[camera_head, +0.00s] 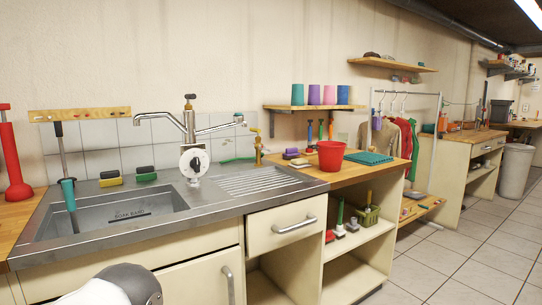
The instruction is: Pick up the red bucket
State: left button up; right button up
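A red bucket (331,158) stands upright on the wooden countertop (350,174), right of the metal sink unit. Its open rim faces up, and no handle can be made out. A green mat or folded cloth (369,158) lies just right of it. Small sponges or brushes (295,157) lie to its left. Neither of my grippers is in view. Only a rounded grey and white part of my own arm shows at the bottom left, far from the bucket.
The sink (110,211) with a tall faucet (188,120) fills the left side. A drawer (284,225) below the counter stands out slightly. A wall shelf (315,107) with coloured cups hangs behind the bucket. The tiled floor (455,255) is clear at right.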

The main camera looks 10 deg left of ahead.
aim_at(330, 154)
jog(key=i+l, duration=0.2)
jog(key=i, duration=0.25)
jog(key=i+l+u, duration=0.15)
jog(key=i, duration=0.3)
jog(key=l, duration=0.05)
